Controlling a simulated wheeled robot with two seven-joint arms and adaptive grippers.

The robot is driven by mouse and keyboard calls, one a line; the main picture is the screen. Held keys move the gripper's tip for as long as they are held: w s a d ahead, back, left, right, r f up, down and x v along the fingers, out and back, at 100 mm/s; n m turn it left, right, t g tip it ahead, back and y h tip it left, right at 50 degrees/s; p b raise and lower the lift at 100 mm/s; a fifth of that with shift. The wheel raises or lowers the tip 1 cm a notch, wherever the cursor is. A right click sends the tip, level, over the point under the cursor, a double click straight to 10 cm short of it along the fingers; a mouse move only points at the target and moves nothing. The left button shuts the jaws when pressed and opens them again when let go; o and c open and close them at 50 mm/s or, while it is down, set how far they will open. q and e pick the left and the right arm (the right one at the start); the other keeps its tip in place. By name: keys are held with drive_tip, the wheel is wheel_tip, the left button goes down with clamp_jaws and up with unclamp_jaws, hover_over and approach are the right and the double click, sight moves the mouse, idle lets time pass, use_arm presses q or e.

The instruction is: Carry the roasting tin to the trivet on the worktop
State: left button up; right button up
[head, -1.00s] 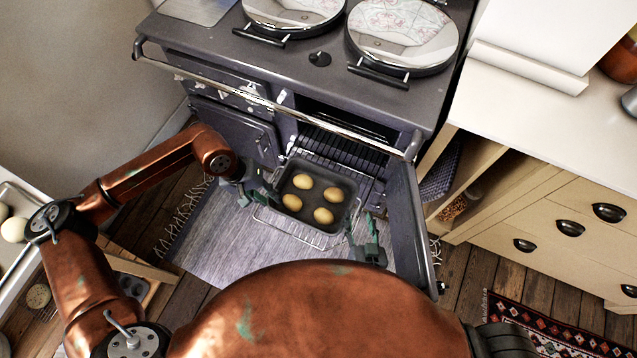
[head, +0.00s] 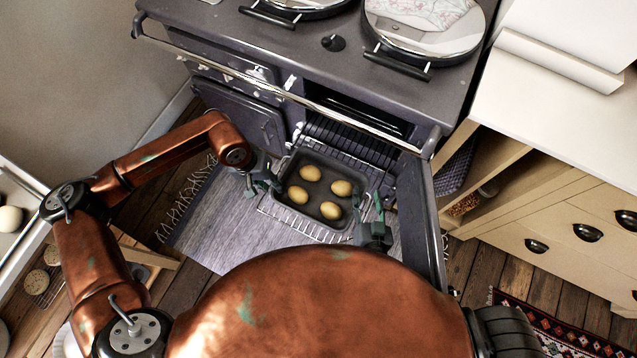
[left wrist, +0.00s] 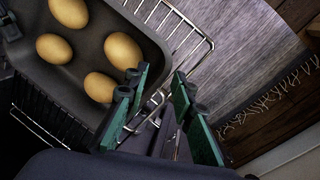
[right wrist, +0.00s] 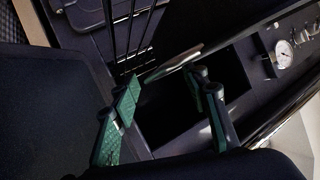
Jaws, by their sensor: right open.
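The dark roasting tin (head: 292,212), with several round golden items in it, sits on the pulled-out wire oven rack (head: 330,237). It also shows in the left wrist view (left wrist: 97,50). My left gripper (head: 268,182) is at the tin's left side. In the left wrist view its green fingers (left wrist: 160,82) are apart, near the tin's edge and the rack. My right gripper (head: 370,208) is at the tin's right side, beside the open oven door. In the right wrist view its fingers (right wrist: 165,82) are open. I cannot make out a trivet.
The oven door (head: 420,220) stands open close to my right gripper. The dark range (head: 270,45) with its front rail is above the rack. A pale worktop (head: 530,105) over drawers is on the right. A rug (head: 220,235) lies below the rack.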

sight(276, 192)
use_arm(q)
drive_tip(key=shift+x, duration=2.5)
use_arm(e)
drive_tip(key=shift+x, duration=2.45)
use_arm(q)
drive_tip(key=shift+c, duration=0.3)
use_arm(e)
drive_tip(key=shift+c, duration=0.3)
use_arm(q)
clamp_jaws()
use_arm(e)
drive_tip(key=shift+a, duration=0.1)
drive_tip(key=c, duration=0.6)
clamp_jaws()
use_arm(q)
drive_tip(key=shift+r, duration=0.1)
